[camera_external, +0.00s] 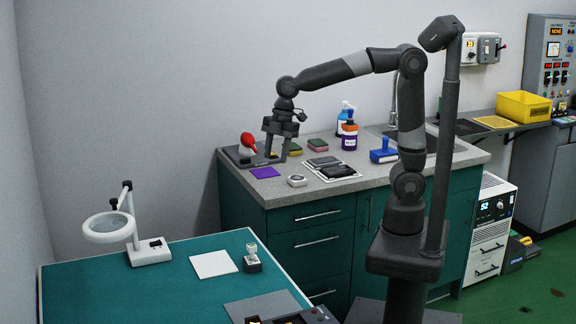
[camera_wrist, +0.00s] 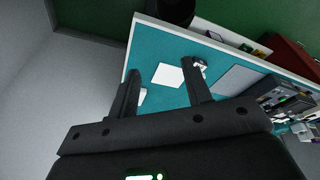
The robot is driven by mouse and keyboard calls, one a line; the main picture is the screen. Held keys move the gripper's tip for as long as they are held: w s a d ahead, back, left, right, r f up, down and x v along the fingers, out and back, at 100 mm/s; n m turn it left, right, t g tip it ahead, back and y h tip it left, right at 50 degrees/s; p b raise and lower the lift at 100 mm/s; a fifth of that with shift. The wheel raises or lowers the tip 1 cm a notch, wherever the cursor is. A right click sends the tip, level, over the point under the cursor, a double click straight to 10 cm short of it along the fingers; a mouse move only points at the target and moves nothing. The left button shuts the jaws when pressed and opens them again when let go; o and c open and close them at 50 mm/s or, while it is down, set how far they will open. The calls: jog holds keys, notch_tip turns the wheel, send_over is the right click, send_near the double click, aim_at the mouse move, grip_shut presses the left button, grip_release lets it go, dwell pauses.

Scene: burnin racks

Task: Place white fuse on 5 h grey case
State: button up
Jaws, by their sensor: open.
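My gripper (camera_external: 276,158) is open and empty over the left end of the grey counter, fingers pointing down. In the wrist view my gripper (camera_wrist: 161,68) has both fingers apart with the teal table beyond them. I cannot make out for certain a white fuse or a 5 h label in either view. A small piece with a pale top and dark base (camera_external: 252,258) stands on the teal table; it may show in the wrist view near the right finger. A flat grey panel (camera_external: 258,306) lies at the table's front edge; I cannot tell whether it is the grey case.
The teal table (camera_external: 190,300) holds a white square pad (camera_external: 213,264) and a ring magnifier (camera_external: 107,226). The counter (camera_external: 240,190) holds a purple mat (camera_external: 265,173), a small pale device (camera_external: 297,181), dark flat items (camera_external: 338,171), bottles (camera_external: 349,137) and a blue tool (camera_external: 383,153).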

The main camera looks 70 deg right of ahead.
jog(key=s+d+m+t+h, duration=0.1)
jog(key=s+d+m+t, duration=0.1)
jog(key=s+d+m, duration=0.5)
jog(key=s+d+f+m+t+h, duration=0.1)
jog(key=s+d+m, duration=0.7)
jog(key=d, duration=0.8)
jog(key=shift+s+f+m+t+h, duration=0.2)
jog(key=shift+f+m+t+h, duration=0.15)
jog(key=shift+t, duration=0.35)
jog(key=shift+d, duration=0.1)
